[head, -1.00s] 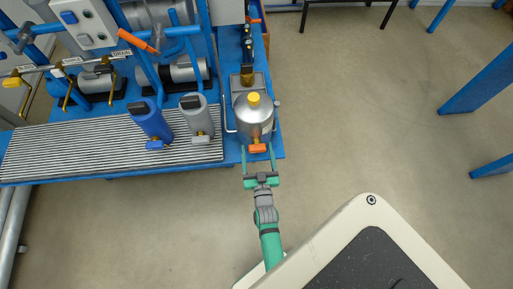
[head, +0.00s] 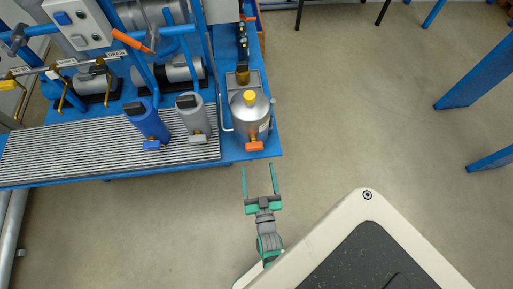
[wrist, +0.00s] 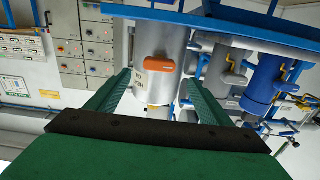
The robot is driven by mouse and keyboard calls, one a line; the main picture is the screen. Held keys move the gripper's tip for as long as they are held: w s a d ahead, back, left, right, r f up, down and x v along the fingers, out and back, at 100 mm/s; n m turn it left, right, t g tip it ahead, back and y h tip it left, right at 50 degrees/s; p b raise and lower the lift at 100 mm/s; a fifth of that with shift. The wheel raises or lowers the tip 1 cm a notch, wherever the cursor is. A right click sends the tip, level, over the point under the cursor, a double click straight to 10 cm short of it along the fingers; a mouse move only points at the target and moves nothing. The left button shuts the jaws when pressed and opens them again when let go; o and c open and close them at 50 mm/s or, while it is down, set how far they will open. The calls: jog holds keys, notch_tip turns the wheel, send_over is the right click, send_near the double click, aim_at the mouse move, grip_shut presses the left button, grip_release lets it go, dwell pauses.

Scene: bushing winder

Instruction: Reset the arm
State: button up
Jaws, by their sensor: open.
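My gripper (head: 259,182) is open and empty over the floor, just in front of the blue bench's front edge (head: 262,156). Its two green fingers point toward the bench and are apart from everything. Straight ahead of it on the bench stands a silver canister (head: 250,120) with a yellow cap and an orange valve handle (head: 254,146). In the wrist view the canister (wrist: 150,50) and its orange handle (wrist: 161,66) show between the open fingers (wrist: 155,92), some way beyond the tips.
A blue cylinder (head: 147,120) and a grey cylinder (head: 193,116) stand on the ribbed tray (head: 60,157) to the left. Pipes and a switch box (head: 78,20) are behind them. Blue legs (head: 480,78) stand at the right. The floor (head: 350,110) between is clear.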

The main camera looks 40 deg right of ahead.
jog(key=s+a+r+n+y, duration=0.3)
jog(key=s+a+r, duration=0.4)
jog(key=a, duration=0.4)
jog(key=s+a+r+n+y, duration=0.3)
jog(key=s+a+r+y, duration=0.3)
jog(key=a+r, duration=0.3)
jog(key=s+a, duration=0.1)
jog(key=a, duration=0.1)
jog(key=shift+a+r, duration=0.15)
jog(key=shift+a, duration=0.25)
